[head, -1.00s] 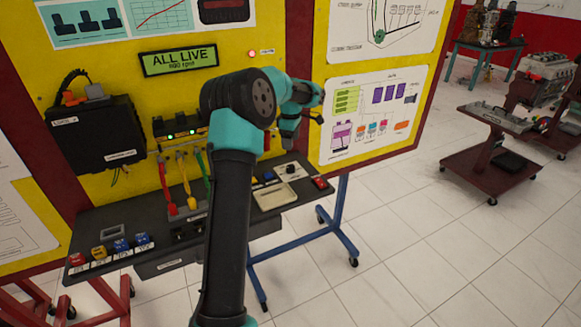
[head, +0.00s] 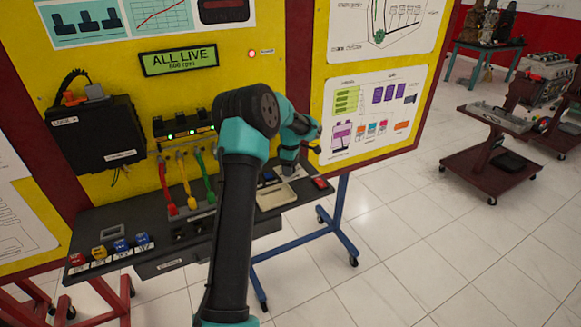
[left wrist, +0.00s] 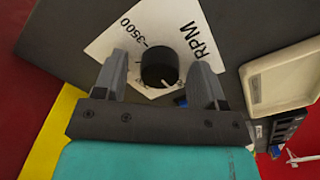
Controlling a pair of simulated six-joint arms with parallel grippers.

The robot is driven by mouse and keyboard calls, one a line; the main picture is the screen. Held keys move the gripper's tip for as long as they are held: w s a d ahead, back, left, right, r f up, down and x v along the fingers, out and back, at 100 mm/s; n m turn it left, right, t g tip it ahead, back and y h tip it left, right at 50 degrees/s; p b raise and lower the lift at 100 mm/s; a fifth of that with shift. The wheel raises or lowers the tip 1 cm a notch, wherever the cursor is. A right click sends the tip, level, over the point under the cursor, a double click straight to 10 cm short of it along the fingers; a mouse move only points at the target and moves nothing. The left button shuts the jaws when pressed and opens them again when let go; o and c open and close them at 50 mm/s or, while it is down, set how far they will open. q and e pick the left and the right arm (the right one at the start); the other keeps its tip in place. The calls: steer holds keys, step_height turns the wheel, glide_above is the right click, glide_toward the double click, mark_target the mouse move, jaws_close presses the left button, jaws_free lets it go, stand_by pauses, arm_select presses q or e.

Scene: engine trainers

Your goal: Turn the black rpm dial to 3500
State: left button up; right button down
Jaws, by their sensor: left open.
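The black rpm dial (left wrist: 159,69) shows in the left wrist view on a white card marked RPM and 3500 (left wrist: 205,42). My left gripper (left wrist: 160,70) is open, with one finger on each side of the dial. Whether the fingers touch it is not clear. In the head view my left gripper (head: 290,160) is over the right part of the bench, and its wrist hides the dial. The display (head: 180,60) reads ALL LIVE with a smaller rpm line, apparently 800 rpm. My right gripper is not in view.
A beige tray (head: 276,194) lies beside the dial, with a red block (head: 321,184) near the bench's right end. Red, yellow and green leads (head: 187,185) hang left of my arm. The yellow panel (head: 290,50) rises behind the bench.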

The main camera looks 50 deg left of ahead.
arm_select(q)
steer(key=c, duration=0.9)
